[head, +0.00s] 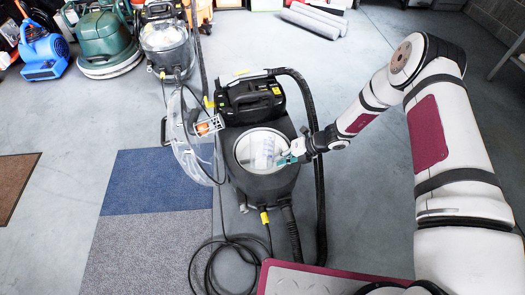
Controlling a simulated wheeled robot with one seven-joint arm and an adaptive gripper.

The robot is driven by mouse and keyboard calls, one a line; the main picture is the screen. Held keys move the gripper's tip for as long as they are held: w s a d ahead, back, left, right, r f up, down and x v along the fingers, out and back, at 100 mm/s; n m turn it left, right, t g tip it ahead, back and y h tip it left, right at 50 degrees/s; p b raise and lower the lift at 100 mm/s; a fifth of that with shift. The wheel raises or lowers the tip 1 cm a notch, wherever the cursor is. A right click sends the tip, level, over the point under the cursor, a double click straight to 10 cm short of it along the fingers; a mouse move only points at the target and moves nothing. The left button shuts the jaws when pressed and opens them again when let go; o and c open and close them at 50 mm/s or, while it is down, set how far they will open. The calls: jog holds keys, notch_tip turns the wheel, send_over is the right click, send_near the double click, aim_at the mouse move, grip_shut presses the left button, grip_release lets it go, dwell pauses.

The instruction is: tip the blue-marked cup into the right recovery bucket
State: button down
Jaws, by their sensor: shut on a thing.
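My gripper (287,158) reaches in from the right, over a round, pale-lined opening (246,168) on top of a dark, bucket-shaped body at the middle. This looks like the right recovery bucket. The gripper is shut on a small whitish cup with pale blue on it (265,152), at its fingertips. The cup appears above or within the rim of the opening. Its exact height, its tilt and its contents are too small to tell.
A black machine top with yellow parts (250,97) stands right behind the opening, with a black hose (318,190) along its right side. Left of it is a clear part with an orange piece (203,127). Blue and grey mats (150,182) and cables lie on the floor.

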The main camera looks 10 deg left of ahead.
jog(key=shift+f+m+g, duration=0.2)
jog(key=shift+m+g, duration=0.1)
jog(key=shift+g, duration=0.2)
dwell(0.6)
jog(key=shift+r+t, duration=0.3)
jog(key=shift+t, duration=0.2)
jog(key=shift+s+a+f+n+t+b, duration=0.15)
jog(key=shift+s+f+n+t+b, duration=0.25)
jog(key=shift+n+t+b, duration=0.15)
jog(key=shift+w+r, duration=0.1)
jog(key=shift+s+f+t+b, duration=0.2)
jog(key=shift+t+b, duration=0.05)
jog(key=shift+b, duration=0.1)
